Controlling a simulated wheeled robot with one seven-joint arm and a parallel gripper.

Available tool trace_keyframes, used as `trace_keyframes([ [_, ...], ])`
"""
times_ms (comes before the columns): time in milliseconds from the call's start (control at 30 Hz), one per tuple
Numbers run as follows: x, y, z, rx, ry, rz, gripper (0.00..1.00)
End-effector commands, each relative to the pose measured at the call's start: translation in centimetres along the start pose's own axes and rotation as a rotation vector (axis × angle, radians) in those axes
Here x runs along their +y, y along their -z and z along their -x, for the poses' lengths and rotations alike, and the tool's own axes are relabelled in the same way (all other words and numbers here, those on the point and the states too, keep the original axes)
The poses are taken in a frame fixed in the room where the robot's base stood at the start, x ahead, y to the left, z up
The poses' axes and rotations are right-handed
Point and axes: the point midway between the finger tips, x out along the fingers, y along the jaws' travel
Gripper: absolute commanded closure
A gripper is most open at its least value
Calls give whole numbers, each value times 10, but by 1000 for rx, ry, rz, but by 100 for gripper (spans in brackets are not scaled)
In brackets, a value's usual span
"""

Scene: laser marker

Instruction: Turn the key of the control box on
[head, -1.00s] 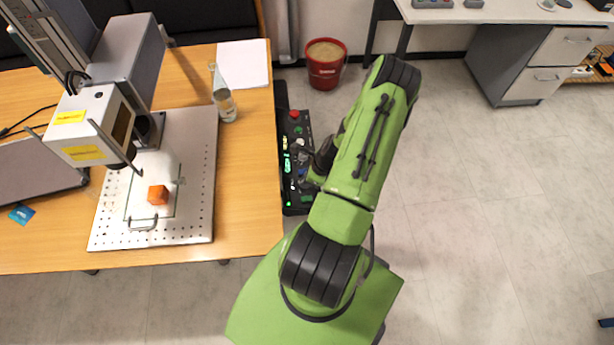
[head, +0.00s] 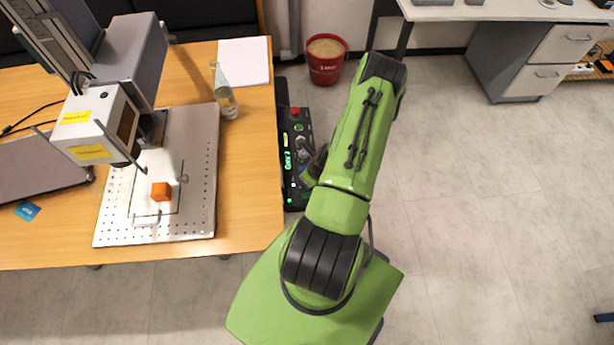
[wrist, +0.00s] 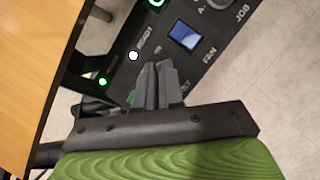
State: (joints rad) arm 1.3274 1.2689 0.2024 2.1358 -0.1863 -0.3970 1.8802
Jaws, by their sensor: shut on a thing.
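The black control box (head: 297,130) stands against the table's right edge in the head view. It has lit green lights and a red button at its far end. In the wrist view its panel (wrist: 212,62) shows a small blue screen, a white light, green lights and labels such as "FAN" and "JOB". My gripper (wrist: 158,80) is over the panel, its grey fingers close together just below the screen. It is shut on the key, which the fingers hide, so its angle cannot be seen. In the head view my arm covers most of the gripper.
A red bucket (head: 326,68) stands behind the box.

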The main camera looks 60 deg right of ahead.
Motion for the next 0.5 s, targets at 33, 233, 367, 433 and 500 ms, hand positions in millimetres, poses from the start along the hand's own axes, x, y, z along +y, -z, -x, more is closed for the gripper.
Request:
trace_keyframes([
  [33,-1,0,0,-1,3,-3,100],
  [233,-1,0,0,-1,3,-2,100],
  [367,-1,0,0,-1,2,-2,77],
  [433,-1,0,0,-1,2,-2,67],
  [500,0,0,0,-1,1,-1,67],
])
